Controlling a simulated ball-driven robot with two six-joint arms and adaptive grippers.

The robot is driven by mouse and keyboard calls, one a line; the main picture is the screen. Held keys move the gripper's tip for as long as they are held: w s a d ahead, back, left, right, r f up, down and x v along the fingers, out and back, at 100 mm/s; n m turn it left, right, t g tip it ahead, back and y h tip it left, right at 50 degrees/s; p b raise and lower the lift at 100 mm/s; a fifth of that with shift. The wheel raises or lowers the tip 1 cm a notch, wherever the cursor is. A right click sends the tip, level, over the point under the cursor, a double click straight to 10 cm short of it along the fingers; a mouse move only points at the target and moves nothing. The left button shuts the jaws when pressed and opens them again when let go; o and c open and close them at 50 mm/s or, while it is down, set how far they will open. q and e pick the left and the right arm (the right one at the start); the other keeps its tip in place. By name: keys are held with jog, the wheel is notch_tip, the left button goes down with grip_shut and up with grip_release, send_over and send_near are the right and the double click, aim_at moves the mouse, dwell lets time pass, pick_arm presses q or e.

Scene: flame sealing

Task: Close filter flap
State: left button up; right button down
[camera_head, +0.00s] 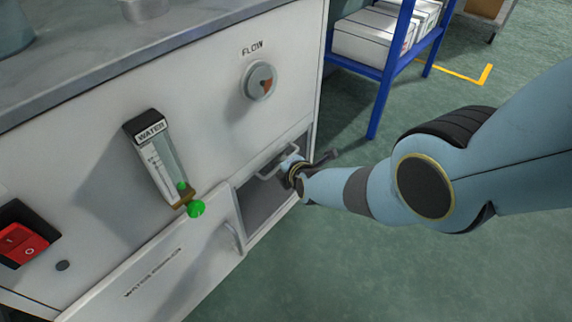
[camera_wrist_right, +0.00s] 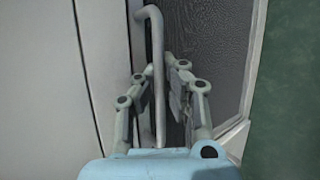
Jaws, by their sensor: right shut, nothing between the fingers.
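The filter flap appears to be the dark mesh panel (camera_head: 262,205) set low in the right end of the white machine front in the head view. A bent grey handle (camera_head: 268,176) runs along its upper edge. The mesh (camera_wrist_right: 210,45) and the handle (camera_wrist_right: 155,60) also show in the right wrist view. My right gripper (camera_head: 292,168) is at the handle, and its fingers (camera_wrist_right: 160,85) lie close beside the bar. It is shut and holds nothing. I cannot tell whether it touches the handle, or how far the flap stands open. My left gripper is out of view.
A second handle (camera_head: 236,238) is on the panel left of the mesh. A water gauge (camera_head: 160,165) with a green knob (camera_head: 196,208), a flow dial (camera_head: 260,80) and a red switch (camera_head: 20,243) are on the machine front. A blue rack (camera_head: 385,90) stands behind.

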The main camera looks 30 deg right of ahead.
jog(key=c, duration=2)
grip_release()
jog(key=shift+w+r, duration=0.45)
jog(key=o, duration=0.3)
jog(key=shift+s, duration=0.1)
jog(key=shift+s+f, duration=0.2)
